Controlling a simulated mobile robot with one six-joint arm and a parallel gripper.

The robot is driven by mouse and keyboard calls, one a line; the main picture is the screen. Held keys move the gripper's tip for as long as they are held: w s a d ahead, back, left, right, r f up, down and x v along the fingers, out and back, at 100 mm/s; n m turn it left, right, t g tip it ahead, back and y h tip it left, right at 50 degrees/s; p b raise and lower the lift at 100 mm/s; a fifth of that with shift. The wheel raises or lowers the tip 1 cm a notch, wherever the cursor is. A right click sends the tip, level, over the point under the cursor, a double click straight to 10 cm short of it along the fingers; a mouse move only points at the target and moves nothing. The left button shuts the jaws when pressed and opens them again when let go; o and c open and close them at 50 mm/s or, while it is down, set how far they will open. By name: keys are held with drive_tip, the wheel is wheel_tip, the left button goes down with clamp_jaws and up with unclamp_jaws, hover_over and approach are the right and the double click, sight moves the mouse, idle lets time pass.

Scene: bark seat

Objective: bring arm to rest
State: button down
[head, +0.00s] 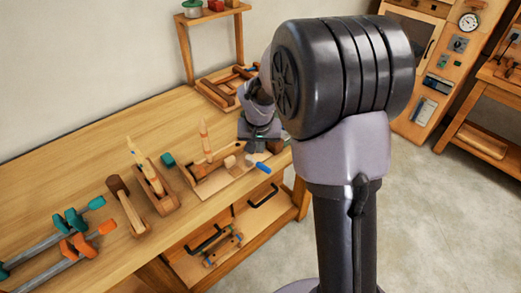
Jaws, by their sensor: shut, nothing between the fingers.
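My arm rises large in the right half of the head view and reaches back over the workbench (75,160). My gripper (254,147) is small and dark, beyond the arm's big black joint. It is shut and empty, pointing down near the right end of the bench. A wooden board with a raised edge (212,184) lies just left of it. A blue-handled tool (262,168) lies close in front of it. Whether the fingertips touch anything is too small to tell.
A wooden frame (216,92) and small shelf (210,15) stand behind. Floor (440,215) at right is clear.

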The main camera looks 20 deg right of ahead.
drive_tip(key=s+a+r+t+y, duration=0.1)
drive_tip(key=s+a+r, duration=0.2)
drive_tip(key=s+r, duration=0.35)
drive_tip(key=s+a+r, duration=0.4)
drive_tip(key=s+r, duration=0.2)
drive_tip(key=s, duration=0.1)
drive_tip(key=s+a+r+t+y+b, duration=0.1)
drive_tip(key=s+a, duration=0.4)
drive_tip(key=s, duration=0.9)
drive_tip(key=shift+a+y, duration=0.25)
drive_tip(key=shift+y, duration=0.55)
